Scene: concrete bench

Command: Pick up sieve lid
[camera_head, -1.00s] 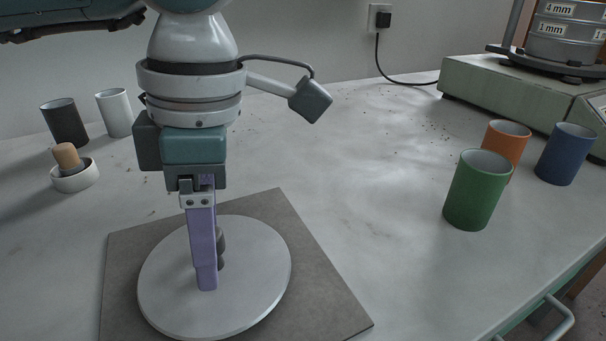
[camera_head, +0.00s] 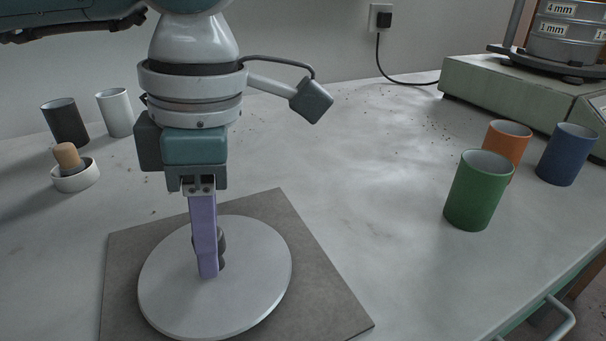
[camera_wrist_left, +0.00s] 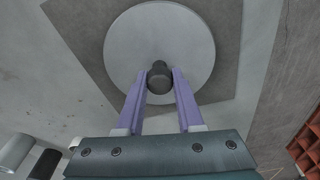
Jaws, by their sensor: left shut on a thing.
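The sieve lid (camera_head: 255,285) is a flat light-grey disc with a dark knob (camera_head: 221,250) at its middle. It lies on a grey square mat (camera_head: 320,305). My left gripper (camera_head: 208,274) points down over the lid, its lilac fingers shut on the knob. In the left wrist view the knob (camera_wrist_left: 160,78) sits between the two fingertips, and the lid (camera_wrist_left: 160,30) spreads beyond them. The lid looks flat on the mat; I see no clear gap under it. My right gripper is not in view.
Green (camera_head: 478,190), orange (camera_head: 507,140) and blue (camera_head: 567,154) cups stand at the right, near a sieve shaker (camera_head: 500,95). A black cup (camera_head: 65,123), a white cup (camera_head: 115,113) and a mortar with pestle (camera_head: 75,177) stand at the left. The bench middle is clear.

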